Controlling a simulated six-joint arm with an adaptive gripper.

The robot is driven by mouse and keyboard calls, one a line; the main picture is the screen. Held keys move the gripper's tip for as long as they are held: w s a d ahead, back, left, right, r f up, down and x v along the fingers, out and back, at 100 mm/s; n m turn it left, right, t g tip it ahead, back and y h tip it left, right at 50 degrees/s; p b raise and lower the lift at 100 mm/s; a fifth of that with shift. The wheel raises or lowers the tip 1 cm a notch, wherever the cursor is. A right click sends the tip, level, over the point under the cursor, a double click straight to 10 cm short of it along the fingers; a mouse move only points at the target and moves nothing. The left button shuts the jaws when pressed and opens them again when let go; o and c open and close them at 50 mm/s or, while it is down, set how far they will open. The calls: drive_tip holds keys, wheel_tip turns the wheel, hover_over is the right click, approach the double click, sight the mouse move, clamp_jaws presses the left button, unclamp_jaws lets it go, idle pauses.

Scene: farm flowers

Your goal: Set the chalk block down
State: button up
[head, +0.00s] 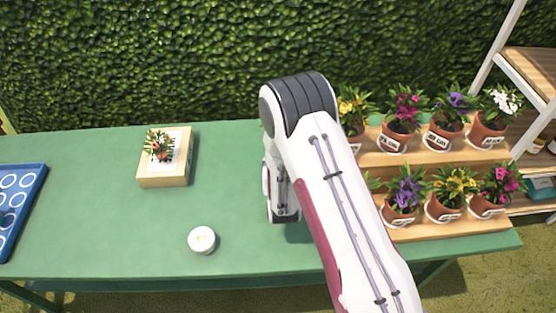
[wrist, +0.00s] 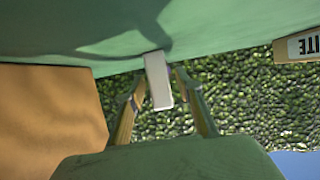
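The chalk block (wrist: 158,82), a pale grey-white bar, shows in the wrist view between the two fingertips of my gripper (wrist: 160,88). The fingers close on it from both sides, and it stands out past their tips toward the green table (wrist: 85,25). A shadow falls on the table around it. Whether the block's far end touches the table cannot be told. In the head view my arm hides the fingers and the block; they are over the table's right half, left of the flower stand.
Potted flowers with labels stand on a stepped wooden stand (head: 437,231) at the right. A wooden box (head: 165,182) with a picture card and a small plant, a round white tub (head: 202,240) and a blue tray (head: 36,190) are left. Table between box and arm is clear.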

drive_tip(key=shift+r, duration=0.2)
drive_tip(key=shift+v, duration=6)
drive_tip(key=shift+w+r, duration=0.1)
drive_tip(key=s+d+r+g+y, duration=0.1)
drive_tip(key=s+d+r+g, duration=0.15)
drive_tip(key=r, duration=0.65)
drive_tip(key=s+d+r+g+y, duration=0.1)
drive_tip(key=s+d+r+g, duration=0.15)
drive_tip(key=r, duration=0.65)
drive_tip(key=s+d+r+g, duration=0.1)
drive_tip(key=s+d+r, duration=0.1)
drive_tip(key=s, duration=0.5)
drive_tip(key=s+d+r+g+h, duration=0.1)
drive_tip(key=s+d+r, duration=0.2)
drive_tip(key=s, duration=0.5)
drive_tip(key=s+d+r+g+h, duration=0.1)
drive_tip(key=s+r, duration=0.3)
drive_tip(key=s, duration=0.4)
drive_tip(key=shift+s+d+r, duration=0.2)
drive_tip(key=shift+d, duration=0.55)
